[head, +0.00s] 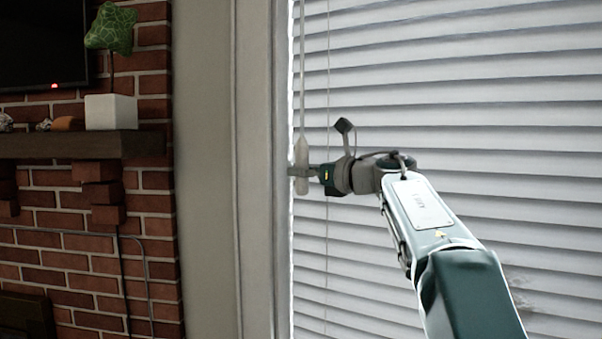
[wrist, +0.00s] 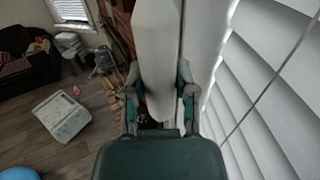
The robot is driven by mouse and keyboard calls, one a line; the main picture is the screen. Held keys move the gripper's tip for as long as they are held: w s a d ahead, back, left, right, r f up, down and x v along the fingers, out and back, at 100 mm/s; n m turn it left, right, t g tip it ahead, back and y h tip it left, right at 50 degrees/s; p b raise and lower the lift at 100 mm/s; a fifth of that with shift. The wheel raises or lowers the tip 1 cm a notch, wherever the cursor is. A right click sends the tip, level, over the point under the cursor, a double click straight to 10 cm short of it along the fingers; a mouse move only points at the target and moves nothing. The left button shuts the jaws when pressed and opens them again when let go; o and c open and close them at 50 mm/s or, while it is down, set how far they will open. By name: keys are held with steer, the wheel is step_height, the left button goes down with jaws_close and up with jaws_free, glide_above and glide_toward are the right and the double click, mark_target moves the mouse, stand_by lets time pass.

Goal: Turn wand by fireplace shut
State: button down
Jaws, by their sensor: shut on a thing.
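The wand (head: 302,75) hangs down along the left edge of the white blinds (head: 450,120). Its thicker lower handle (head: 301,152) is at my gripper (head: 300,170). My gripper reaches in from the right and is shut on the wand handle. In the wrist view, the pale handle (wrist: 158,60) stands between the two fingers of my gripper (wrist: 160,85). The blind slats are tilted, with thin gaps and shadow lines between them. A thin cord (head: 328,100) hangs just right of the wand.
A white window frame (head: 258,200) stands left of the wand. Further left are a brick fireplace (head: 75,255) and a wooden mantel (head: 60,146) with a white plant pot (head: 111,112). The wrist view shows a dark sofa (wrist: 30,65) and a white box-like thing (wrist: 60,117) on the floor.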

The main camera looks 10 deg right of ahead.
steer(key=shift+n+g+y, duration=0.4)
steer(key=shift+g+y, duration=0.1)
steer(key=shift+c, duration=2)
jaws_free()
steer(key=shift+d, duration=0.15)
steer(key=v, duration=1.1)
steer(key=shift+s+d, duration=0.25)
steer(key=shift+d, duration=0.05)
